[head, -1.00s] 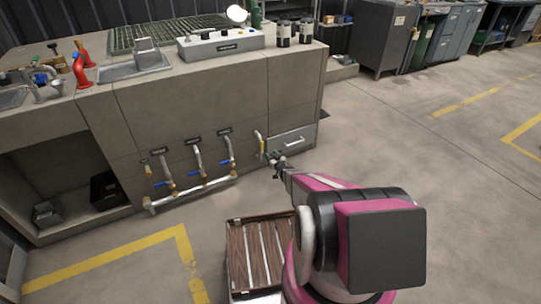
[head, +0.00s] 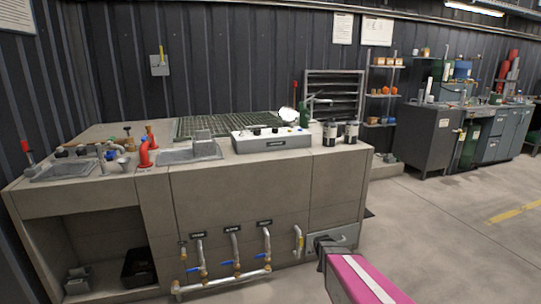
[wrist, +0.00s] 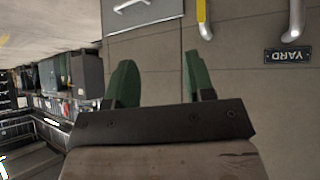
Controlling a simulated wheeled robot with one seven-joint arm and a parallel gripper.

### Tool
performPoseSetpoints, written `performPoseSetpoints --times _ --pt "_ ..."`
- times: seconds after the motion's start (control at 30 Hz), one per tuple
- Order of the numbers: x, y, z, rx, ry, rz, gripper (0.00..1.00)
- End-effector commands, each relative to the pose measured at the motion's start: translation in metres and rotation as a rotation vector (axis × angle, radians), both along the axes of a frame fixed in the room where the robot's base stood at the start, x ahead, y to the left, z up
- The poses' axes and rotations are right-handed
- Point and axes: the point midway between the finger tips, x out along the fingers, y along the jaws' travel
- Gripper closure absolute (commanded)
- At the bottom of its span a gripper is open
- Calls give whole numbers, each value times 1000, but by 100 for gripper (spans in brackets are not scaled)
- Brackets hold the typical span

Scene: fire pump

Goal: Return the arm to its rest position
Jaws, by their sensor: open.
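My arm's pink and white link (head: 368,282) enters the head view at the bottom right. Its dark end reaches toward the grey drawer (head: 345,236) low on the counter front and hides part of it. In the wrist view my gripper (wrist: 160,82) has its two green fingers wide apart with nothing between them. Beyond the fingers is the plain counter panel, which they appear not to touch. The drawer's handle (wrist: 131,4) shows at the top of the wrist view.
The concrete counter (head: 240,195) stands just ahead. Pipes with blue valve handles (head: 232,265) stick out low on its front. A yellow-handled pipe (head: 299,240) is close left of my gripper. A control box (head: 272,139) stands on top. Open floor (head: 450,220) lies right.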

Motion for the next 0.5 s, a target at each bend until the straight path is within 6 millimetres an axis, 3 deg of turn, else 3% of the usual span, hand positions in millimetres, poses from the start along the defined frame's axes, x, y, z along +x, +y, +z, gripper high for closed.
performPoseSetpoints --times 0.03,0.3,0.5 --pt "-28 4 19 4 66 -12 51" --pt "-150 31 81 58 472 -17 51" --pt "-215 48 114 104 680 20 51"
